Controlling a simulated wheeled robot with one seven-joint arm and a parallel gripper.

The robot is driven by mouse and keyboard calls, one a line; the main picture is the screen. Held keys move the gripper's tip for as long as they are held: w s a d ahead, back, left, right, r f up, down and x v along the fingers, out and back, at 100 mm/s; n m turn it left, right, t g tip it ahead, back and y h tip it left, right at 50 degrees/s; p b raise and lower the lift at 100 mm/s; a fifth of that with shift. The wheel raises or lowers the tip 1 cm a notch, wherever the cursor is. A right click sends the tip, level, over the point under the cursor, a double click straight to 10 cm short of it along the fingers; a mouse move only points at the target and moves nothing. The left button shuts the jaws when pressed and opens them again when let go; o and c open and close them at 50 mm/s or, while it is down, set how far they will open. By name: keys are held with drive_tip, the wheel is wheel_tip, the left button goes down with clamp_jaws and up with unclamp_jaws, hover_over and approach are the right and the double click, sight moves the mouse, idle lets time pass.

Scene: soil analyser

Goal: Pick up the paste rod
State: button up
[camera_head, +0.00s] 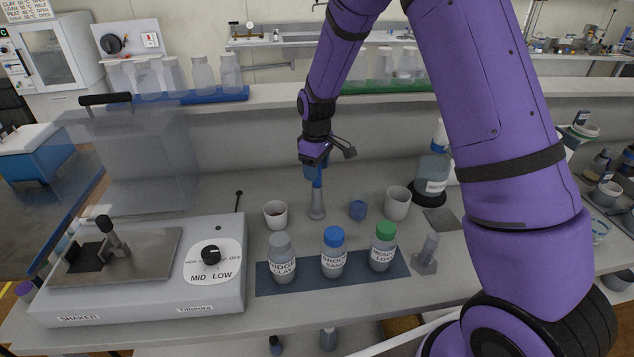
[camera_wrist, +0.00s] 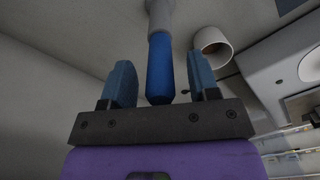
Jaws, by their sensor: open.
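The paste rod appears to be the upright piece with a blue upper end and a grey lower part (camera_head: 317,205) that widens downward, standing on the bench behind the bottles. In the wrist view its blue end (camera_wrist: 160,68) lies between the two blue fingers of my gripper (camera_wrist: 162,80), with visible gaps on both sides. In the head view my gripper (camera_head: 316,170) is right above it, pointing down. The gripper is open and holds nothing. The fingers partly hide the rod's top in the head view.
White cups (camera_head: 276,214) and (camera_head: 397,203) and a small blue cup (camera_head: 358,208) stand close by. Three labelled bottles stand on a dark mat (camera_head: 262,280) in front. The shaker (camera_head: 150,290) is left; a wash bottle (camera_head: 433,170) is right.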

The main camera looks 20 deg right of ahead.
drive_tip(key=shift+f, duration=0.2)
drive_tip(key=c, duration=1)
